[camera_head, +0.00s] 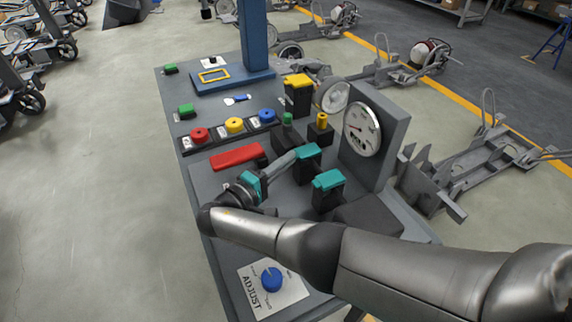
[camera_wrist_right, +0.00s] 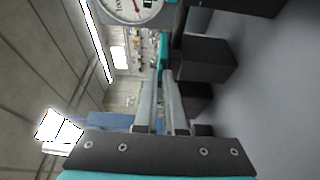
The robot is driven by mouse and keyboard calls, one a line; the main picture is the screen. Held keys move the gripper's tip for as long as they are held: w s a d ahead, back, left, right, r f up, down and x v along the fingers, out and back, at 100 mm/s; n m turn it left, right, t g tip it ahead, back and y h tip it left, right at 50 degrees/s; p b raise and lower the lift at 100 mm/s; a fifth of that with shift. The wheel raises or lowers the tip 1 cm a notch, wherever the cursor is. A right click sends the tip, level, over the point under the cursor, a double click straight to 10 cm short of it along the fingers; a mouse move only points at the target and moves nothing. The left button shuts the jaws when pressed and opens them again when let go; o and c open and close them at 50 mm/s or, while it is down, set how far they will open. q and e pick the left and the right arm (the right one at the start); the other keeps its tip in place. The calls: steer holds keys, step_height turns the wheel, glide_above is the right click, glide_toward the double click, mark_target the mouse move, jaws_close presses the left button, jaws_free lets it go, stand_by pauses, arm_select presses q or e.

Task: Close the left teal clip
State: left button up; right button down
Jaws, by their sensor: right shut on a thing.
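The left teal clip (camera_head: 307,150) sits on a black block on the grey bench, beside the gauge panel. A second teal clip (camera_head: 328,180) sits on a black block nearer to me and to the right. My right gripper (camera_head: 292,157), with a teal band at its wrist, reaches in low with its fingertips at the left clip. In the right wrist view the two grey fingers (camera_wrist_right: 170,76) are shut on the teal part of the clip (camera_wrist_right: 163,48). The fingers hide some of the clip, so its exact lever angle cannot be told. My left gripper is not in view.
A round gauge (camera_head: 362,129) on a grey panel stands behind the clips. A red handle (camera_head: 237,157) lies left of my gripper. Red, yellow and blue knobs (camera_head: 234,125) stand farther back. A blue ADJUST dial (camera_head: 271,279) is at the near end, below my right arm.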

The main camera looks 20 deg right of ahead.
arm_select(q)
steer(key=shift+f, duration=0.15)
arm_select(e)
steer(key=shift+d, duration=0.1)
steer(key=c, duration=1)
jaws_free()
steer(key=shift+f, duration=0.1)
